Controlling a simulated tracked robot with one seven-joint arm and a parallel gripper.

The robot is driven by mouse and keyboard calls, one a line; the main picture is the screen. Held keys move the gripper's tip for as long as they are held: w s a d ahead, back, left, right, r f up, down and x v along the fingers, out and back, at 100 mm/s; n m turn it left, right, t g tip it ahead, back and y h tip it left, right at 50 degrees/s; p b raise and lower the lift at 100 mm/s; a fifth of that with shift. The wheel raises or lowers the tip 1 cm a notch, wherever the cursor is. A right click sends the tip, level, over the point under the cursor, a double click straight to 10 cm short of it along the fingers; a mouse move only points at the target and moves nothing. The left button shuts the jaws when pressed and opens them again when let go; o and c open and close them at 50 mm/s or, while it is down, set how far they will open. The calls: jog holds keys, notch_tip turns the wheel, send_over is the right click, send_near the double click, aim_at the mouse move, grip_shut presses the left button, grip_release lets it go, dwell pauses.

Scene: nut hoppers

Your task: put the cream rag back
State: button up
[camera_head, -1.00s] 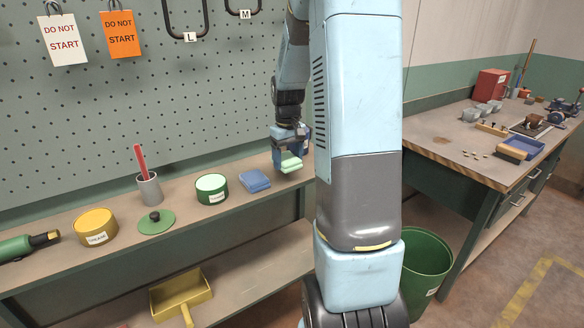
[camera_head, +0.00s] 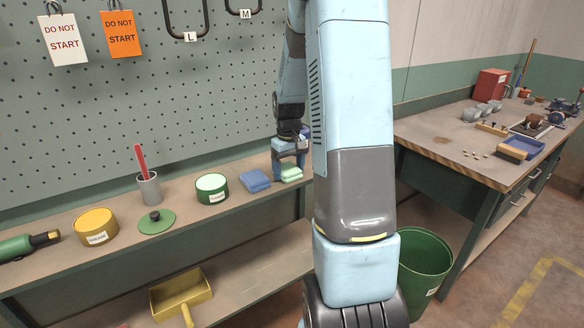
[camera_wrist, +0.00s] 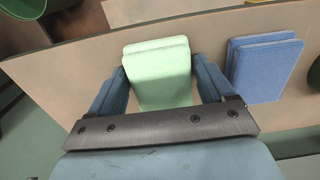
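No cream-coloured rag shows; the rag at my gripper (camera_head: 290,165) is a folded pale green one (camera_head: 291,173). It sits low at the right end of the shelf below the pegboard, just right of a folded blue rag (camera_head: 255,181). In the wrist view the pale green rag (camera_wrist: 160,75) lies between my two fingers (camera_wrist: 160,80), which sit close against its left and right edges. The blue rag (camera_wrist: 264,68) lies to the right, apart from the fingers. Contact of the pale green rag with the shelf is hard to tell.
Along the shelf (camera_head: 120,240) stand a green tin (camera_head: 211,190), a green lid (camera_head: 157,222), a grey cup (camera_head: 149,188) and a yellow tin (camera_head: 96,227). A green bin (camera_head: 425,265) stands right of my arm, before a cluttered workbench (camera_head: 440,145).

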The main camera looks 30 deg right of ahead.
aim_at(289, 169)
jog(key=shift+o, duration=1.2)
notch_tip(289, 169, up, 11)
jog(key=s+a+r+t, duration=0.3)
jog(key=s+a+r, duration=0.7)
jog(key=a, duration=0.1)
jog(key=s+a+r+t, duration=0.1)
jog(key=s+a, duration=0.5)
jog(key=s, duration=0.9)
jog(key=shift+a+t, duration=0.2)
jog(key=shift+t, duration=0.6)
